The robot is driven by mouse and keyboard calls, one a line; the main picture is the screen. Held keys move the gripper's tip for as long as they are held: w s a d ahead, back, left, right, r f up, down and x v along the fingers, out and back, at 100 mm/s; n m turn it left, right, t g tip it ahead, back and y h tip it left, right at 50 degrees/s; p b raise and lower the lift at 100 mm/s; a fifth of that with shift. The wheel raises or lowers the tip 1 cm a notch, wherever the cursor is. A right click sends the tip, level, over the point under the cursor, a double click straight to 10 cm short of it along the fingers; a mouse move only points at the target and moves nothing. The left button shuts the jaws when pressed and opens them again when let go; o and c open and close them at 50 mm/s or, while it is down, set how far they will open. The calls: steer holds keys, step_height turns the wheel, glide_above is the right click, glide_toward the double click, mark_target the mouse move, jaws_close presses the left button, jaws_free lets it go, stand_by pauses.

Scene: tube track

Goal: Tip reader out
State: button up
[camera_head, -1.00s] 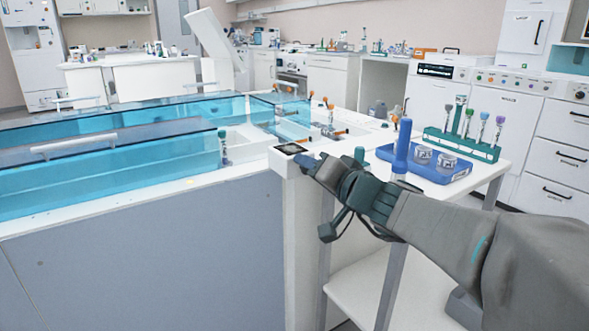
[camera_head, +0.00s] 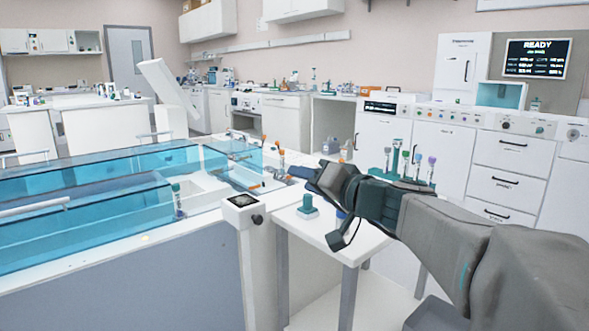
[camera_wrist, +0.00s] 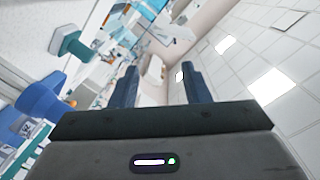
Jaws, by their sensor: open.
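What looks like the reader is a white box (camera_head: 243,204) with a dark square window on its top and a dark round knob on its side. It sits at the front right corner of the tube track bench (camera_head: 150,238), upright as far as I can see. My gripper (camera_head: 298,173) is above and to the right of this box, apart from it, pointing left. In the wrist view my gripper's two fingers (camera_wrist: 160,88) are spread with nothing between them.
A teal-topped piece (camera_head: 308,204) stands on the white side table (camera_head: 325,232); it also shows in the wrist view (camera_wrist: 68,42). A rack of capped tubes (camera_head: 415,180) is partly behind my arm. Blue clear covers (camera_head: 90,215) span the track. A screen (camera_head: 537,58) reads READY.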

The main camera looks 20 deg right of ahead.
steer(key=shift+s+d+r, duration=0.4)
steer(key=shift+d, duration=0.15)
steer(key=shift+s+d+r, duration=0.35)
steer(key=shift+d+r, duration=0.05)
steer(key=shift+d, duration=0.15)
steer(key=shift+a, duration=0.1)
